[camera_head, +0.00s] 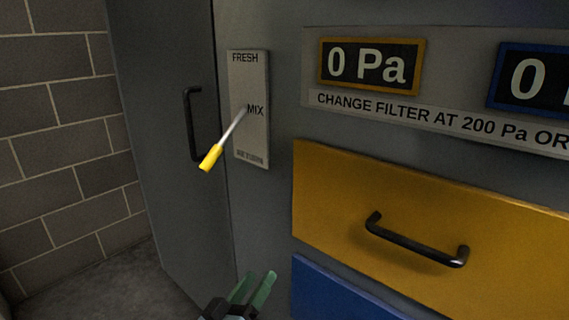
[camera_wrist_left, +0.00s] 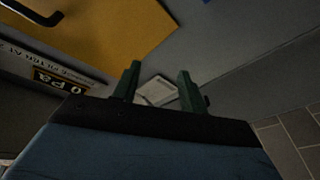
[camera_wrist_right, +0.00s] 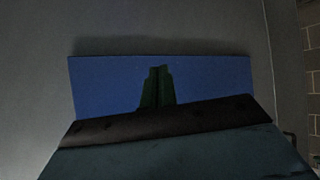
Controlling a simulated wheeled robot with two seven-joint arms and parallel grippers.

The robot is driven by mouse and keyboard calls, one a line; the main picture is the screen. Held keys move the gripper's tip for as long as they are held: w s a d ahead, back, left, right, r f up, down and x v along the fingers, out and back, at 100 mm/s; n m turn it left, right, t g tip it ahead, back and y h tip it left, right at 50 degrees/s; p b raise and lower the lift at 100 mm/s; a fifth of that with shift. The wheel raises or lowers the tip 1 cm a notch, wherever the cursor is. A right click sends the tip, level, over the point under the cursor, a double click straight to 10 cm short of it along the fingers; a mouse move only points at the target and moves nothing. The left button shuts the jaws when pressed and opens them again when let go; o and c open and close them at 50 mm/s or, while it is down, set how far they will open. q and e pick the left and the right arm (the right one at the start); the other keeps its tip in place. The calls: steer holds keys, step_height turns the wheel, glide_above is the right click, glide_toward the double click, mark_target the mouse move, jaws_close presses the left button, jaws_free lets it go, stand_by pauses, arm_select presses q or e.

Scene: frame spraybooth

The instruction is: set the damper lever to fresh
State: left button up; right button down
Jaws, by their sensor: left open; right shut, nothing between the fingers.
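The damper lever (camera_head: 212,157) has a yellow grip on a thin metal shaft, which sticks out and down-left from a pale plate (camera_head: 251,140). The plate reads FRESH at the top, MIX in the middle and RETURN at the bottom. The shaft meets the plate beside MIX. My left gripper (camera_head: 256,276) is open and empty, below the lever and apart from it. In the left wrist view, a pale plate (camera_wrist_left: 158,90) shows beyond the green fingers; the lever cannot be made out there. My right gripper (camera_wrist_right: 158,70) is shut and empty before a blue panel (camera_wrist_right: 205,78).
A grey door with a black handle (camera_head: 190,125) stands left of the plate. A yellow drawer (camera_head: 340,195) with a black bar handle (camera_head: 415,243) is at the right, above a blue front (camera_head: 335,293). A gauge (camera_head: 370,66) reads 0 Pa. A block wall (camera_head: 60,130) is far left.

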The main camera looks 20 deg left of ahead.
arm_select(q)
steer(key=w+a+r+n+y+p, duration=0.1)
steer(key=w+r+n+p, duration=0.1)
steer(key=n, duration=0.1)
steer(key=n+t+y+p, duration=0.35)
steer(key=n+y, duration=0.85)
steer(key=n, duration=0.7)
glide_toward(211, 166)
steer(key=shift+m, duration=0.3)
steer(key=x, duration=1.2)
arm_select(e)
steer(key=s+d+f+g+h, duration=0.1)
steer(key=s+d+f+g, duration=0.3)
steer(key=s+f, duration=0.7)
steer(key=s+d+f+g+h, duration=0.2)
steer(key=s+d+f+g, duration=0.3)
steer(key=s, duration=1.2)
steer(key=d+f, duration=0.4)
steer(key=f, duration=0.2)
steer(key=shift+s, duration=0.2)
arm_select(q)
jaws_close()
